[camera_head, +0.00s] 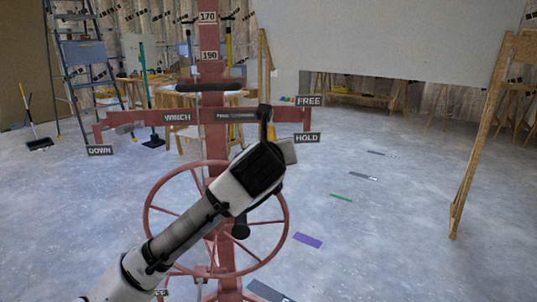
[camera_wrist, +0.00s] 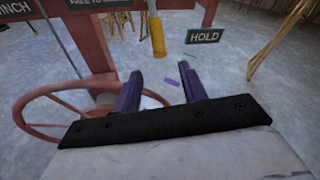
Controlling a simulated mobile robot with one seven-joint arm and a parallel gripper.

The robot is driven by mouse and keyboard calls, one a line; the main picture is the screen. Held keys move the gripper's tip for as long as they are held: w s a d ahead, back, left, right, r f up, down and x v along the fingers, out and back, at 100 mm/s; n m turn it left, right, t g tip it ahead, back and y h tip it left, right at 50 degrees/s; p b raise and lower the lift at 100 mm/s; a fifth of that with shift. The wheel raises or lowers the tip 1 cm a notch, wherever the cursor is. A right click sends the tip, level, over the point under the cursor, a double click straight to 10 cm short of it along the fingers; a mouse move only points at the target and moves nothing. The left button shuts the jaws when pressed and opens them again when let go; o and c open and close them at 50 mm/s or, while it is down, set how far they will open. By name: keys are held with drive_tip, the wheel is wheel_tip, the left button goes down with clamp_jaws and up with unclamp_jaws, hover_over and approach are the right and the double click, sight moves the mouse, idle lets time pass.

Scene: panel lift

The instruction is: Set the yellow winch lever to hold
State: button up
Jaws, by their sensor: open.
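The yellow winch lever (camera_wrist: 157,36) shows at the top middle of the wrist view, its grip hanging down just left of the HOLD sign (camera_wrist: 205,36). Its upper end is cut off by the frame. My gripper (camera_wrist: 160,72) is open, with its two purple fingers apart and nothing between them. The lever is beyond and above the fingertips, apart from them. In the head view my arm covers most of the lever area, by the red crossbar's right end. The FREE sign (camera_head: 309,100) is above the HOLD sign there (camera_head: 308,138).
A large red handwheel (camera_wrist: 50,112) is close on the left of my gripper. The red mast (camera_head: 210,60) stands behind my arm, with a DOWN sign (camera_head: 100,151) at the crossbar's left end. A wooden frame (camera_head: 478,140) stands right. The grey floor between is mostly clear.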

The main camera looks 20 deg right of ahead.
drive_tip(key=v, duration=0.5)
drive_tip(key=shift+s, duration=0.15)
idle(0.4)
